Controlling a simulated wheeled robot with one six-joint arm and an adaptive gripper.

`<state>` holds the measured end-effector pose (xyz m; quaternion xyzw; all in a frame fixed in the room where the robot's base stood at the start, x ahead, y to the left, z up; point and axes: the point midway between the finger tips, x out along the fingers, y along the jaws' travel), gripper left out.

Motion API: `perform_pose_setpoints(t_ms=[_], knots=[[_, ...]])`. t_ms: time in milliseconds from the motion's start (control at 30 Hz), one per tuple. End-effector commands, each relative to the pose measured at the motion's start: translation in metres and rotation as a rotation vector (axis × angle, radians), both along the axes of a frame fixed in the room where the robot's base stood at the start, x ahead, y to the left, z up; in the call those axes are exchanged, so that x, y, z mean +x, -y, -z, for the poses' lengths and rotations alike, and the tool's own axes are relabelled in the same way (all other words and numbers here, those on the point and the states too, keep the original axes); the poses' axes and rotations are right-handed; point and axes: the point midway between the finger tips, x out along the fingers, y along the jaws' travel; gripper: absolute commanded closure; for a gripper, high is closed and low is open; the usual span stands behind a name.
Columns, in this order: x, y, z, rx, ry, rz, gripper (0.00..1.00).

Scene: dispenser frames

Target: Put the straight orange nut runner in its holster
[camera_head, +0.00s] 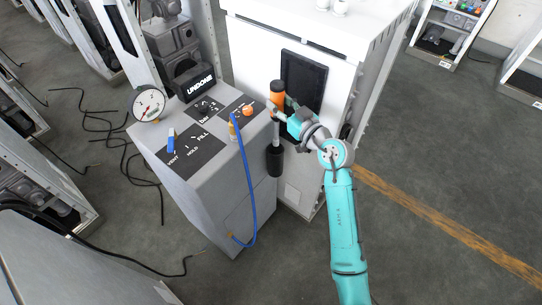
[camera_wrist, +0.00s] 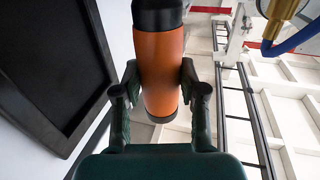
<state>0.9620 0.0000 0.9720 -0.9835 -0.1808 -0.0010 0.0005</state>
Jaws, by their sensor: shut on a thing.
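The orange nut runner (camera_head: 277,90) stands roughly upright in the head view, with a black part at its top, in front of the white cabinet. My gripper (camera_head: 279,107) is shut on its orange body. In the wrist view the nut runner (camera_wrist: 160,60) fills the space between the two fingers (camera_wrist: 160,92), its black section at the top of the picture. A black cylinder (camera_head: 275,161) hangs below it beside the grey console, with a grey shaft-like part above. I cannot tell whether this is the holster or the tool's lower end.
The grey console (camera_head: 215,190) with gauge (camera_head: 148,103), switches and a blue hose (camera_head: 247,185) stands left of my gripper. A black screen (camera_head: 305,78) on the white cabinet (camera_head: 265,45) is close behind. Open floor (camera_head: 430,170) lies to the right.

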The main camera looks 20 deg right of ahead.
Motion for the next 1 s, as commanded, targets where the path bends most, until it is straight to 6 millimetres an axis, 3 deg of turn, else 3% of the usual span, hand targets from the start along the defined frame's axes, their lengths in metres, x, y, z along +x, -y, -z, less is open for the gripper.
perform_pose_setpoints(t_ms=[500, 867, 1000], knots=[[0.000, 0.000, 0.108, 0.003, -0.004, 0.000, 1.00], [0.000, 0.000, 0.141, 0.002, -0.003, -0.001, 1.00], [0.000, 0.000, 0.161, 0.002, -0.004, -0.001, 1.00]])
